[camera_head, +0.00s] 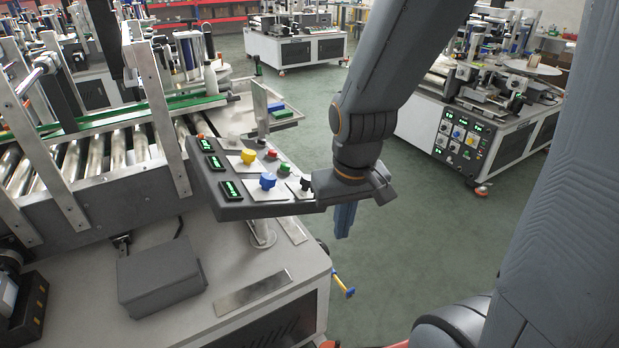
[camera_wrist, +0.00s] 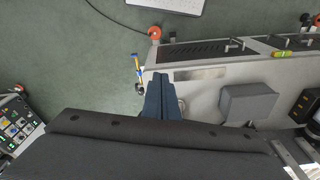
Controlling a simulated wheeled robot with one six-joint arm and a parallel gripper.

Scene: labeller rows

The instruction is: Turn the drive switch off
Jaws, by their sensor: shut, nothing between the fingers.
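The control panel (camera_head: 250,207) stands on a post at the corner of the labelling machine. It carries a yellow knob (camera_head: 248,156), a blue knob (camera_head: 267,180), a black switch (camera_head: 306,184), a red button (camera_head: 271,155) and a green button (camera_head: 284,168). Labels are too small to read, so I cannot tell which is the drive switch. My gripper (camera_head: 343,222) is shut and empty, pointing down just right of the panel's right end, near the black switch.
Green displays (camera_head: 231,190) line the panel's left side. A grey box (camera_head: 160,276) lies on the machine top (camera_head: 205,318) below. A roller conveyor (camera_head: 110,155) is at left. Another machine (camera_head: 470,130) stands at right. Green floor (camera_head: 400,245) is open between them.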

